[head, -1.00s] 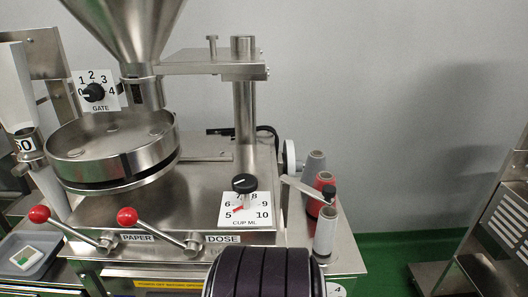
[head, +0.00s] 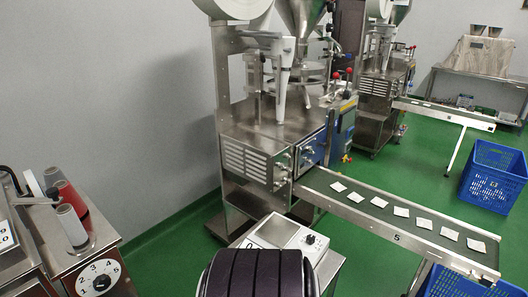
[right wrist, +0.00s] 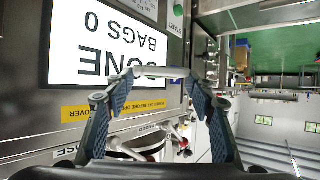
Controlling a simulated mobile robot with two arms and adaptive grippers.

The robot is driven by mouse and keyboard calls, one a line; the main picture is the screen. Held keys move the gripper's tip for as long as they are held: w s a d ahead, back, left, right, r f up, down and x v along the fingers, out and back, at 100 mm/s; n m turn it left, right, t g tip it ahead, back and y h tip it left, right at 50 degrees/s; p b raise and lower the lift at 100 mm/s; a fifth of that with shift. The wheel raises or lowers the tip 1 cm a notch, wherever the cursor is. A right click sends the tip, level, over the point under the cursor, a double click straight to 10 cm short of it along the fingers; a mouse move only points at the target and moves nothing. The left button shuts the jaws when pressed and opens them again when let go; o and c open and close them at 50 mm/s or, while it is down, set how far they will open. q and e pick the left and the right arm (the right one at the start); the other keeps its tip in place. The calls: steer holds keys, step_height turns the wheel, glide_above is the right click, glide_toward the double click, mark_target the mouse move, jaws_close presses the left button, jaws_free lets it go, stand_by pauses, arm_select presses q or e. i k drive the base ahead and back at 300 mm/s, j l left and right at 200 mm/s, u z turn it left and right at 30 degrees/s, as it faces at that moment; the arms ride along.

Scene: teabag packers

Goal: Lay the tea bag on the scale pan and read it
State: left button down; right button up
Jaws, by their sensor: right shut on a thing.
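In the right wrist view my right gripper (right wrist: 160,76) is shut on a thin pale thing seen edge-on, which looks like the tea bag (right wrist: 162,72). Its fingers stand on either side of it, in front of a machine's screen. In the head view the scale (head: 272,233), with a flat pale metal pan and a small dial at its right, stands on a stand at bottom centre. The pan looks empty. Any reading is too small to make out. My left gripper is in neither current view.
A conveyor (head: 390,222) with several white tea bags runs right from the packing machine (head: 250,145). Blue crates (head: 493,178) stand on the green floor at right. Thread spools (head: 71,225) stand on a machine at left. A screen (right wrist: 115,40) reads "DONE BAGS 0".

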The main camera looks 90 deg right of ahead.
mark_target(279, 229)
steer(key=z, duration=1.75)
steer(key=i+l+z, duration=0.15)
steer(key=z, duration=0.2)
steer(key=i+z, duration=0.35)
